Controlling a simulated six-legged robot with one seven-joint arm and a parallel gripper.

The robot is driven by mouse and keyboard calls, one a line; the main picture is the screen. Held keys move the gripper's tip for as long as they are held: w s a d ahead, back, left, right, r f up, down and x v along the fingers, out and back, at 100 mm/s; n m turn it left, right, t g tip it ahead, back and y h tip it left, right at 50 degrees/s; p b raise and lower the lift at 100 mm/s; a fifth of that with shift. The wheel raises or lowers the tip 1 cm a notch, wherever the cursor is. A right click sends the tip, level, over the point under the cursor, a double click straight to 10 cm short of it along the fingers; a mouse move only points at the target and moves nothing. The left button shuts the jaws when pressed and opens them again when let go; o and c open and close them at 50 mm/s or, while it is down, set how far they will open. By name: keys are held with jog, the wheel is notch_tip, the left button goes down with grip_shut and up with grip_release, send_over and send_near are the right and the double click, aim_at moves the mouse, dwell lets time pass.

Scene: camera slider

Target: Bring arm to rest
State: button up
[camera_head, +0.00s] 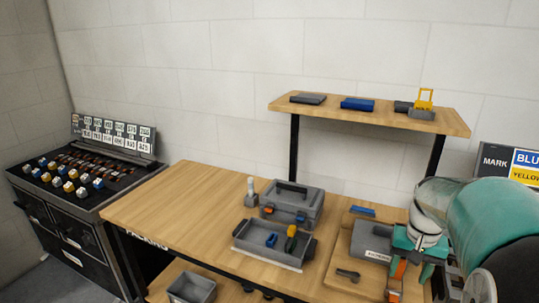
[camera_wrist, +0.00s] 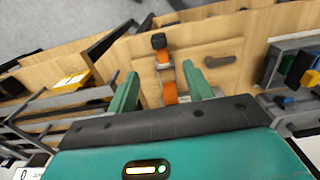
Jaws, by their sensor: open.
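My gripper (camera_head: 409,262) is at the right of the head view, over the right end of the wooden workbench (camera_head: 180,205). Its teal fingers point down. In the wrist view my gripper (camera_wrist: 160,72) shows two teal fingers spread apart. An orange strip with a black end (camera_wrist: 168,88) lies in the gap between them in the picture; I see space on both sides of it. The orange strip also shows in the head view (camera_head: 396,272), below the fingers. I cannot tell how far it is below them.
A grey toolbox (camera_head: 309,204) and an open tray (camera_head: 262,255) stand mid-bench. A grey case (camera_head: 368,238) and a dark handle-like part (camera_head: 348,275) lie left of my gripper. A raised shelf (camera_head: 385,113) spans behind. The bench's left part is clear.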

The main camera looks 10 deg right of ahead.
jog(key=s+a+r+n+t, duration=0.2)
jog(key=a, duration=0.6)
jog(key=s+a+r+n+t, duration=0.1)
jog(key=s+a+r+n, duration=0.1)
jog(key=a, duration=0.6)
jog(key=s+a+r+n+t, duration=0.2)
jog(key=s+a, duration=0.2)
jog(key=a, duration=0.5)
jog(key=shift+r+n+t, duration=0.3)
jog(key=shift+n, duration=0.1)
